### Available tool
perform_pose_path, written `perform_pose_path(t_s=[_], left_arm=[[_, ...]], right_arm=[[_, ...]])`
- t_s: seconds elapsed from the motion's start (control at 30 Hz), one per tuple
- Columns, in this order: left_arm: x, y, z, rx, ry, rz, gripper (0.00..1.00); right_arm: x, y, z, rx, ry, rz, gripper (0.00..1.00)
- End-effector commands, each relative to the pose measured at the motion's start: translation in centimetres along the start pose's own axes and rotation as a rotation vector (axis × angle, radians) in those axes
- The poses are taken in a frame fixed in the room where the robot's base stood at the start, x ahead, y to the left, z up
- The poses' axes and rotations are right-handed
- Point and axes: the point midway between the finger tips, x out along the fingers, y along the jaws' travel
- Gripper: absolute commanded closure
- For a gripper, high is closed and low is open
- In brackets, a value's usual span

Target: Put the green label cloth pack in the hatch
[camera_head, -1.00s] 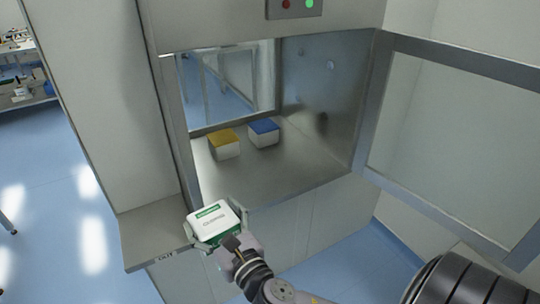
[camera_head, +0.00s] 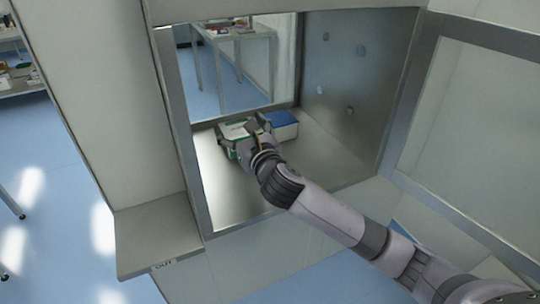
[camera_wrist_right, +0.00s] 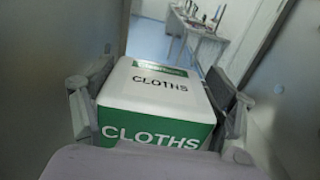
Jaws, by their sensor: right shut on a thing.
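The green label cloth pack (camera_head: 233,131) is a white box with green sides and "CLOTHS" lettering. It fills the middle of the right wrist view (camera_wrist_right: 155,100), with a finger on each side. My right gripper (camera_head: 246,134) is shut on it, inside the open hatch (camera_head: 232,203), near the back of the floor. I cannot tell whether the pack touches the floor. My gripper and wrist hide part of it in the head view. My left gripper is not in view.
A blue-topped pack (camera_head: 283,121) stands just right of the held pack; the yellow-topped one is hidden. The hatch door (camera_head: 480,130) stands open at right. A shelf ledge (camera_head: 155,235) juts out at front left. The hatch floor's front left is clear.

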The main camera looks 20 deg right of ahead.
Motion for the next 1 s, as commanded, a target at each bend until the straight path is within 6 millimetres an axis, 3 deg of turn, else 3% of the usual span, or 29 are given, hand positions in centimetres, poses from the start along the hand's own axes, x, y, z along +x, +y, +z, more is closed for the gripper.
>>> perform_pose_path(t_s=[0.13, 0.27, 0.47, 0.8, 1.0], left_arm=[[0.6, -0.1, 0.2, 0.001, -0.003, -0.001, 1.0], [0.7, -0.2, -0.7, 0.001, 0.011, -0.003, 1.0], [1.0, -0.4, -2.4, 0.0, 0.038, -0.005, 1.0], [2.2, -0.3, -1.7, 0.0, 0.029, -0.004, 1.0], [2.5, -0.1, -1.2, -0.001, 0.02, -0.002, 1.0]], right_arm=[[2.0, -0.5, 1.9, -0.002, -0.005, -0.003, 0.59], [2.6, -0.6, 2.0, -0.001, -0.001, -0.003, 0.59], [2.6, -0.5, -2.6, 0.002, 0.006, -0.002, 0.59], [2.6, -0.5, -11.2, 0.004, 0.001, -0.003, 0.59], [2.6, -0.6, -13.1, 0.001, -0.003, -0.003, 0.59]])
